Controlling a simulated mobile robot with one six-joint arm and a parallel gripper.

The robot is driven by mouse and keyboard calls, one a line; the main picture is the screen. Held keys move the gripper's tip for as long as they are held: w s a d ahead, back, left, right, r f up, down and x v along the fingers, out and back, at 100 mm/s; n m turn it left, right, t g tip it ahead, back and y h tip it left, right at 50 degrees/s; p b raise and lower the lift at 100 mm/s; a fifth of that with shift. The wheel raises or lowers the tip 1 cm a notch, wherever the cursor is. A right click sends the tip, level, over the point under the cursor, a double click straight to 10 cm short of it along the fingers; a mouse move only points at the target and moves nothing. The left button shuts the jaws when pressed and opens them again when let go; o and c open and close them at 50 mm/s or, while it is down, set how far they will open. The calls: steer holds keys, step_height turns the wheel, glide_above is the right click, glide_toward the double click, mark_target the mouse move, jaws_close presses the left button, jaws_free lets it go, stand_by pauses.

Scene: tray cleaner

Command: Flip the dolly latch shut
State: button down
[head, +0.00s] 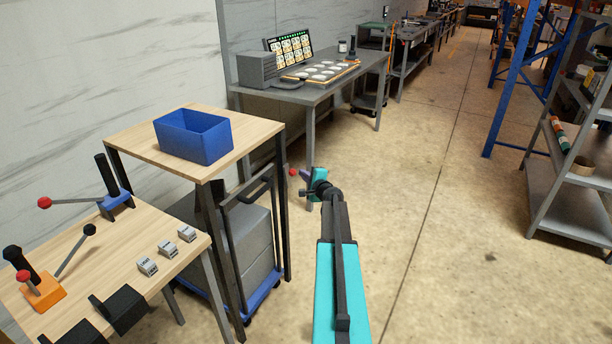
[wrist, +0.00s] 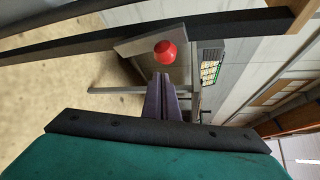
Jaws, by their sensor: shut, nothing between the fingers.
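A dolly with a blue base (head: 262,302) carries grey crates (head: 243,243) and has a black handle frame; it stands partly under the wooden table. A round red knob (head: 293,172) shows just left of my gripper (head: 304,173). The knob also shows in the wrist view (wrist: 165,52), just beyond the tips of my purple fingers (wrist: 161,78). My gripper is shut and holds nothing. It is close to the knob, but I cannot tell whether they touch. What the knob is fixed to is hidden, and I cannot make out a latch body.
A wooden table (head: 140,140) with a blue bin (head: 193,136) stands left of my arm. Dark bars (wrist: 190,35) cross the wrist view near the fingers. A grey workbench (head: 318,92) is behind. The floor to the right is clear up to the shelves (head: 565,205).

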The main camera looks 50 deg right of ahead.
steer(key=shift+a+r, duration=0.2)
steer(key=shift+a, duration=0.5)
steer(key=shift+b, duration=0.3)
steer(key=shift+s+f+b, duration=0.2)
steer(key=shift+b, duration=0.7)
steer(key=b, duration=0.2)
steer(key=shift+s+n+t+h+b, duration=0.1)
steer(key=shift+n+t+h+b, duration=0.2)
steer(key=shift+b, duration=0.1)
